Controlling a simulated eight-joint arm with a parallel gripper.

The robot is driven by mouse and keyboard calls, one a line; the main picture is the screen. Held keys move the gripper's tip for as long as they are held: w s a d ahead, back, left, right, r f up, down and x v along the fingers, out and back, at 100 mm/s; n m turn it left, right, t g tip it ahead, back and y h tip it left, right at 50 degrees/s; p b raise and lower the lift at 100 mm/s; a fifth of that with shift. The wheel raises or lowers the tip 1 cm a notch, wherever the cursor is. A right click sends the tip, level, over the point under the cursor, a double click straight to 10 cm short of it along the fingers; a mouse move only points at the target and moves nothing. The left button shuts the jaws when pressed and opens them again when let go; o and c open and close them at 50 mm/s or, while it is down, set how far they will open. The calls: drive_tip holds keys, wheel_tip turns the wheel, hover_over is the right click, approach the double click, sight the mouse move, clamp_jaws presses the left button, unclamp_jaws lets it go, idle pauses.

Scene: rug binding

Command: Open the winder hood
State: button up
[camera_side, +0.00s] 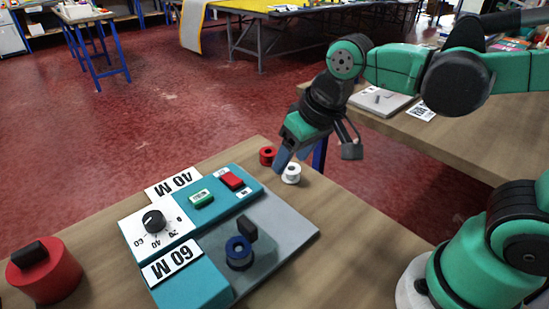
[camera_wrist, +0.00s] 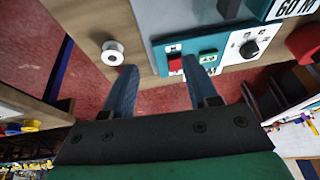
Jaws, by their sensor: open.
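The winder is a teal and grey unit on the wooden table, with a grey plate (camera_side: 295,232) on its right side. A blue spool (camera_side: 239,252) sits there, with a black block like a handle (camera_side: 247,228) just above it. The hood may be a clear cover around the spool; its outline and whether it is shut cannot be told. My gripper (camera_side: 290,160) is open and empty, above the table's far edge, up and right of the winder. In the wrist view my gripper (camera_wrist: 159,66) has its blue fingers apart with nothing between them.
A white spool (camera_side: 291,174) and a red spool (camera_side: 267,156) stand near the fingers. The winder's panel has a red switch (camera_side: 232,179), a green piece (camera_side: 201,199) and a black dial (camera_side: 153,220). A red drum (camera_side: 45,275) stands at left.

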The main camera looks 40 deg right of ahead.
sight(247, 223)
drive_tip(key=a+g, duration=0.1)
drive_tip(key=a, duration=0.2)
drive_tip(key=a+f+g, duration=0.1)
drive_tip(key=a, duration=0.1)
drive_tip(key=a+f+g, duration=0.1)
drive_tip(key=a, duration=0.2)
drive_tip(key=shift+w+a+g+h, duration=0.1)
drive_tip(key=shift+a+g+h, duration=0.2)
drive_tip(key=shift+g, duration=0.1)
drive_tip(key=shift+a+f, duration=0.35)
drive_tip(key=shift+a, duration=0.15)
drive_tip(key=shift+f, duration=2.6)
clamp_jaws()
